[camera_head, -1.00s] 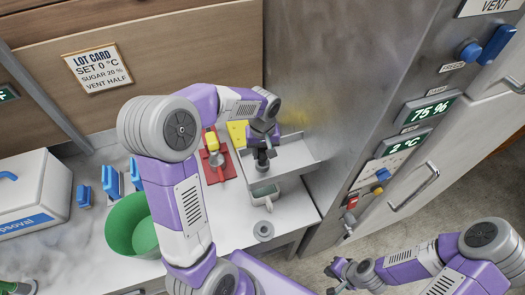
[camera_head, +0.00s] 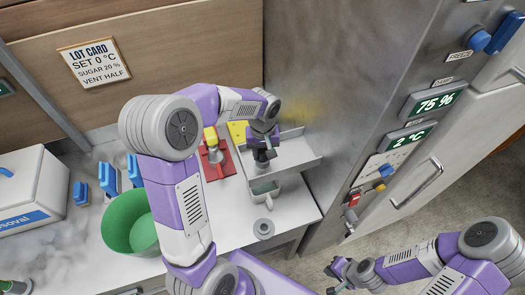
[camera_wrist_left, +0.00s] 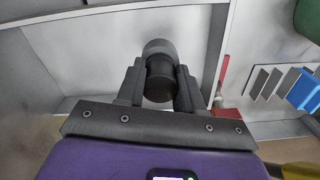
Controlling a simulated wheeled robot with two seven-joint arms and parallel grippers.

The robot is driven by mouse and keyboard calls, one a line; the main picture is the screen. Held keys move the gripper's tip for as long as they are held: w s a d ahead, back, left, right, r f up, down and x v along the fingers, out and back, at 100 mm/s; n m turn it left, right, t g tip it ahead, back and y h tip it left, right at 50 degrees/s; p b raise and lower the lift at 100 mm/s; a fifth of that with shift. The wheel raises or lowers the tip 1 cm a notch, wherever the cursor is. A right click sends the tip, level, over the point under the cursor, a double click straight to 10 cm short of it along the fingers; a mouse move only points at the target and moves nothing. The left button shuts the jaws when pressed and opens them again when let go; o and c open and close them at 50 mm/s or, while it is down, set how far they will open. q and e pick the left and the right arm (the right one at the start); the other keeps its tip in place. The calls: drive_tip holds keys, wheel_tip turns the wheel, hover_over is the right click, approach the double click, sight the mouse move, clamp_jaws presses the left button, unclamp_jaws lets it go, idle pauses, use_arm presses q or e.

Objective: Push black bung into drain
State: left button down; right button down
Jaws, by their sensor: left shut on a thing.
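My left gripper (camera_head: 262,157) points down over the tray area at the back of the counter. It is shut on a black cylindrical thing, seen between the fingers in the left wrist view (camera_wrist_left: 160,80); I take this to be the black bung (camera_wrist_left: 160,88). A grey rounded part (camera_wrist_left: 158,48) shows just beyond it; I cannot tell whether it belongs to the bung. A grey ring with a dark centre (camera_head: 263,228) lies nearer the front edge. I cannot make out the drain for certain. My right gripper (camera_head: 333,279) is open and empty at lower right.
A red board (camera_head: 222,170) with a yellow-topped tool (camera_head: 211,141) lies left of the gripper. A green bowl (camera_head: 122,220) and a white box (camera_head: 30,185) stand further left. A tall steel cabinet (camera_head: 340,100) closes off the right. The counter's front middle is clear.

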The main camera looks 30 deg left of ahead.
use_arm(q)
drive_tip(key=shift+f, duration=0.3)
drive_tip(key=c, duration=0.6)
unclamp_jaws()
drive_tip(key=shift+c, duration=0.2)
wheel_tip(320, 180, up, 8)
drive_tip(key=shift+f, duration=0.2)
